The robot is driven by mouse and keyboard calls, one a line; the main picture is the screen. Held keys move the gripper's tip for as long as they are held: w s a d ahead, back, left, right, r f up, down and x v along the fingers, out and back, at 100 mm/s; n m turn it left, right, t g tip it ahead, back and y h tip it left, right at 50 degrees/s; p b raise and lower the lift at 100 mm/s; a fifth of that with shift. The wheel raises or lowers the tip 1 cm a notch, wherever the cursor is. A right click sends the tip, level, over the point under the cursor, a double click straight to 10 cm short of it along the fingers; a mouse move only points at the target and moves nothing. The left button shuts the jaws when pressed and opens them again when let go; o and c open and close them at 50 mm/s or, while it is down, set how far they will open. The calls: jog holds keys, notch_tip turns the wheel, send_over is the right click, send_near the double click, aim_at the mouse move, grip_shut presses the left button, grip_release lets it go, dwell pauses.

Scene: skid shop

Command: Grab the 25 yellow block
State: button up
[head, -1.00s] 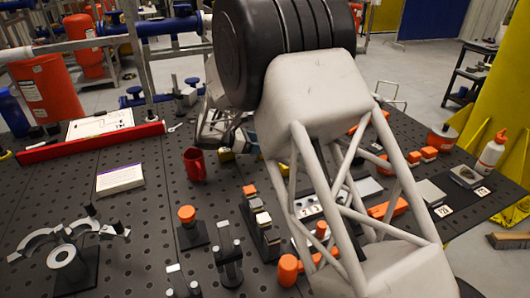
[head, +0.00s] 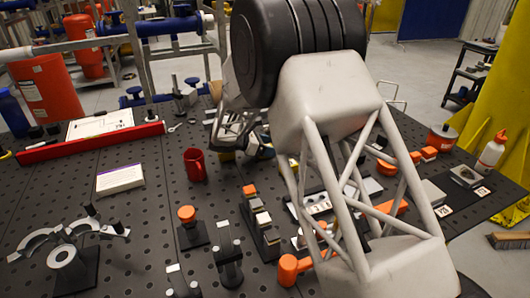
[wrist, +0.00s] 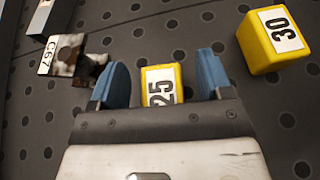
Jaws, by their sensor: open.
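The yellow block marked 25 (wrist: 161,86) lies on the dark perforated table in the wrist view. It sits between the two blue fingers of my gripper (wrist: 162,62), with a gap on each side. The gripper is open and holds nothing. The near end of the block is hidden behind the gripper body. In the head view my gripper is mostly hidden by my own arm. A bit of yellow (head: 227,156) shows beneath it, but I cannot tell which block that is.
A yellow block marked 30 (wrist: 272,40) stands to the right of the gripper. A part with a tag reading C67 (wrist: 66,55) lies to the left. A red mug (head: 195,165) stands nearby on the table. An orange-topped post (head: 188,228) stands in front of the mug.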

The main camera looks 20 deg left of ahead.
dwell(0.3)
jog(key=c, duration=1.1)
jog(key=shift+o, duration=0.2)
jog(key=shift+r, duration=0.1)
notch_tip(320, 180, up, 10)
dwell(0.3)
